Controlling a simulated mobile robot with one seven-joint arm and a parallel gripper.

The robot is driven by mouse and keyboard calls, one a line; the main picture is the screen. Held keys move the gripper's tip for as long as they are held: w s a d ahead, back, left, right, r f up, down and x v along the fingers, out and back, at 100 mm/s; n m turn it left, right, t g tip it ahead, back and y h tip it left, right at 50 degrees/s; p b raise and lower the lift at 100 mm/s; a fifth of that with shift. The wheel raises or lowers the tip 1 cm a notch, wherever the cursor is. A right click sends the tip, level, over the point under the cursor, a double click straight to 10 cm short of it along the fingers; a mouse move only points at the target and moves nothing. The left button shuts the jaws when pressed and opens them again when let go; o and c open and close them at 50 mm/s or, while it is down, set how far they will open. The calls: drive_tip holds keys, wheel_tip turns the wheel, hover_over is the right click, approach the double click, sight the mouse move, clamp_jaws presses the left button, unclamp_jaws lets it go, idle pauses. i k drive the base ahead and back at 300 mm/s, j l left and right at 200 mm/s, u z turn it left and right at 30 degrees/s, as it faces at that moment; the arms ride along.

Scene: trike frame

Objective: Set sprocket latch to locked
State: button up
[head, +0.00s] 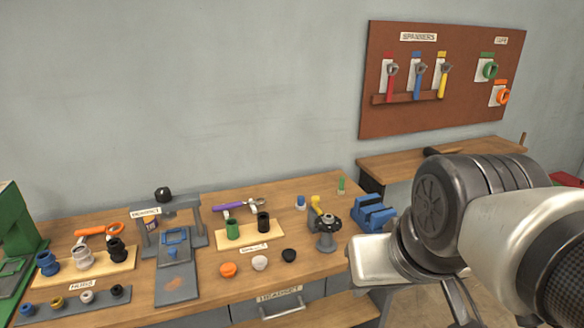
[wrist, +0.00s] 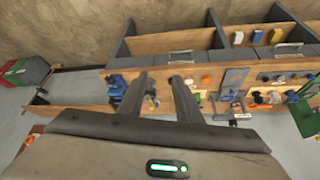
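A dark toothed sprocket on a grey stand (head: 326,230) stands near the right end of the workbench in the head view. A yellow lever-like part (head: 316,204) rises at its upper left; I cannot tell whether this is the latch, or its setting. My gripper (wrist: 160,80) shows in the wrist view with its two dark fingers apart and nothing held between them. It is in the air, well away from the bench. In the wrist view the bench appears upside down, and the sprocket is small and partly hidden by the fingers. The gripper's fingers are not clear in the head view.
A blue vise (head: 374,212) stands just right of the sprocket. Orange, white and black knobs (head: 260,263) lie to its left at the front. A grey press-like frame (head: 173,225) and a hub board (head: 92,262) stand farther left. A spanner board (head: 440,85) hangs on the wall.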

sight(315, 200)
drive_tip(key=i+l, duration=0.9)
drive_tip(key=i, duration=0.15)
